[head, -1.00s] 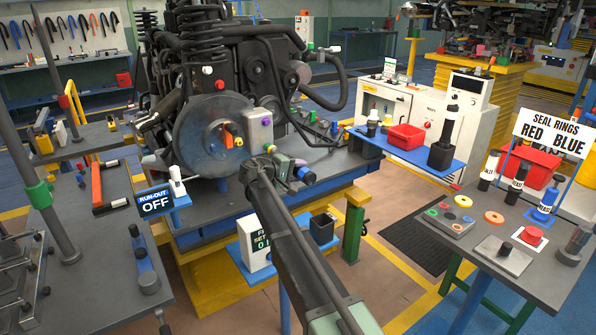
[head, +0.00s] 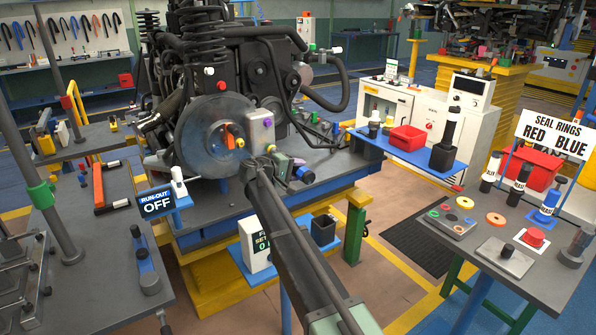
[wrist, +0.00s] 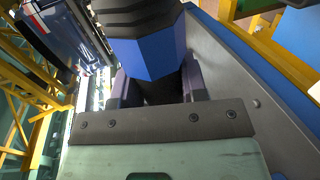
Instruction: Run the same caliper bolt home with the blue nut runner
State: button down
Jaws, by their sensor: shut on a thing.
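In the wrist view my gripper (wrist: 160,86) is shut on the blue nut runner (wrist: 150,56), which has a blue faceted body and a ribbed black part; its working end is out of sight. In the head view my gripper (head: 284,166) is beyond the end of my arm, just below the caliper, and the nut runner (head: 305,174) shows partly as a dark and blue cylinder to its right.
A dark engine and coil spring (head: 195,40) stand above the disc. A RUN-OUT OFF sign (head: 156,202) is at lower left. A blue shelf (head: 400,148) with a red bin is at right. The left bench (head: 90,300) holds tools.

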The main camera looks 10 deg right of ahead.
aim_at(298, 174)
jog(key=shift+w+a+r, duration=0.1)
jog(key=shift+w+a, duration=0.2)
jog(key=shift+w, duration=0.35)
dwell(3.8)
jog(key=shift+s+d, duration=0.35)
jog(key=shift+s, duration=0.4)
jog(key=shift+s+d, duration=0.3)
jog(key=shift+s, duration=0.5)
jog(key=shift+s+d, duration=0.35)
jog(key=shift+s, duration=0.4)
